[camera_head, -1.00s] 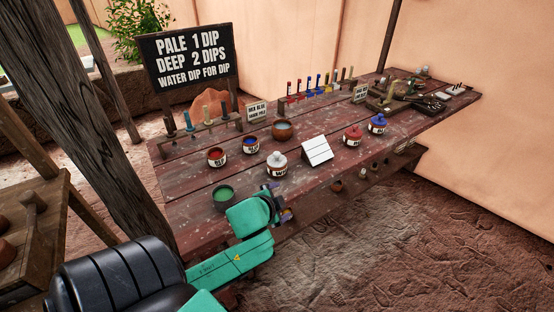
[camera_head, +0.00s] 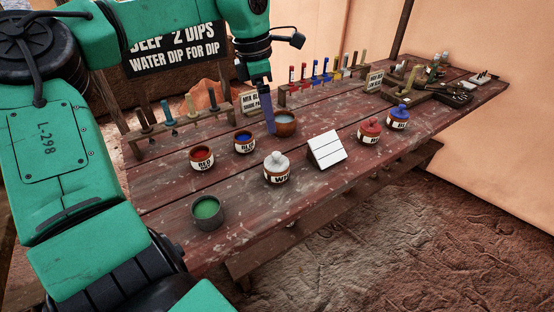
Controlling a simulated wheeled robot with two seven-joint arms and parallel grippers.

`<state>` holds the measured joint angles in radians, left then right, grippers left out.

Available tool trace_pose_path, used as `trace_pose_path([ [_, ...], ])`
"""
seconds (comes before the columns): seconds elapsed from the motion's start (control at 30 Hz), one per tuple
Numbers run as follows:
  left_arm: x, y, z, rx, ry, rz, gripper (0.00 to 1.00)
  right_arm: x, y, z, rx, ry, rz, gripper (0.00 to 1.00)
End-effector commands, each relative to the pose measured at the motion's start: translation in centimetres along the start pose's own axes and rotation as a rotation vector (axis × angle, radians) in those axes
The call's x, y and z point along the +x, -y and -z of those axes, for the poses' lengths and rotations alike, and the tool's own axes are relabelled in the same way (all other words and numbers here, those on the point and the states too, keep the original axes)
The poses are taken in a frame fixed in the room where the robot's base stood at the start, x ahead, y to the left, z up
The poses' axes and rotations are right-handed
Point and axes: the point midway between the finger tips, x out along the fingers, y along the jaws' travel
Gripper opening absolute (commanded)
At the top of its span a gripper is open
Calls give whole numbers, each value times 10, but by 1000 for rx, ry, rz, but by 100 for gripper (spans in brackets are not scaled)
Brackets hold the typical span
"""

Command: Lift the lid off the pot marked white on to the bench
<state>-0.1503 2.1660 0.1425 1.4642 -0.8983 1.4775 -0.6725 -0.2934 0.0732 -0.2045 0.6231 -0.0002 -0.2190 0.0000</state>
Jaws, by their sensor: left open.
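The pot marked white (camera_head: 277,177) stands upright near the middle of the bench (camera_head: 180,205), its label partly readable. Its pale lid (camera_head: 276,161) with a round knob sits on top of it. My left arm comes in from the left and arches over the bench. My left gripper (camera_head: 269,128) points down behind the white pot, beside the brown bowl (camera_head: 286,129). It is open and empty, apart from the lid; its fingers overlap edge-on, so the gap between them is hidden. My right gripper is out of view.
Open red (camera_head: 202,163) and blue (camera_head: 244,147) pots stand left of the white pot, a green cup (camera_head: 206,217) in front. A white tilted board (camera_head: 327,149) is close on its right. Lidded red (camera_head: 369,134) and blue (camera_head: 398,122) pots stand farther right.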

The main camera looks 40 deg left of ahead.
Motion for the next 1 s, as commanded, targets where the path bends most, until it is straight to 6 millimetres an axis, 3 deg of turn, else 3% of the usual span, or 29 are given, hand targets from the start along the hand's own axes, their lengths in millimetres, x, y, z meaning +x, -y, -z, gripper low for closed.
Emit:
trace_pose_path([
  [0.23,63,2,0,-1,-2,11,100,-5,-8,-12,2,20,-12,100],
  [0.47,97,2,-1,-4,-1,11,100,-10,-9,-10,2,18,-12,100],
  [0.6,125,2,-2,-3,-1,11,100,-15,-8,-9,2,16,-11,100],
  [0.7,137,2,-2,-3,1,9,100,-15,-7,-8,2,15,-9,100],
  [0.9,138,2,-2,-3,3,8,100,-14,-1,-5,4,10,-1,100],
  [1.0,138,2,-2,-3,3,8,62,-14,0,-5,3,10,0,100],
])
